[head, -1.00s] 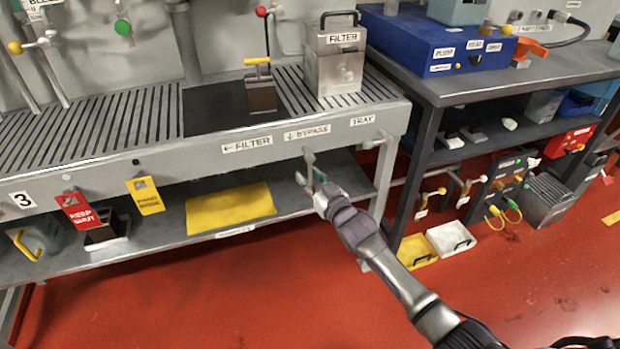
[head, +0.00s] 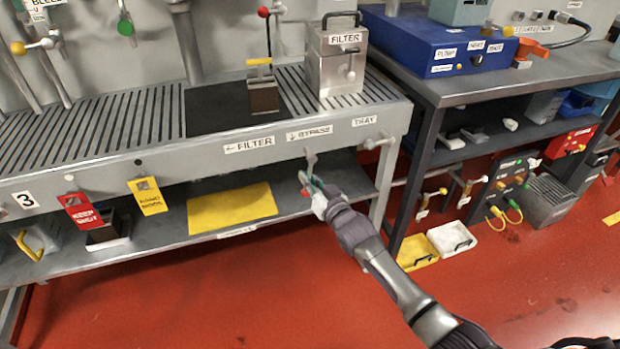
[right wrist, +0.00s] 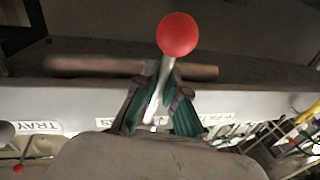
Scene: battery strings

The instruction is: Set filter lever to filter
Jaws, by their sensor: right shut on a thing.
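In the right wrist view, the lever's red ball knob (right wrist: 178,35) sticks out past the fingers (right wrist: 160,100), which close around the pale rod. My left gripper is not in view.
A steel filter box (head: 335,75) stands on the slatted bench top. Below are a shelf with a yellow cloth (head: 230,208) and red and yellow hanging tags. A dark-framed table (head: 440,85) stands close on the right. The red floor in front is open.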

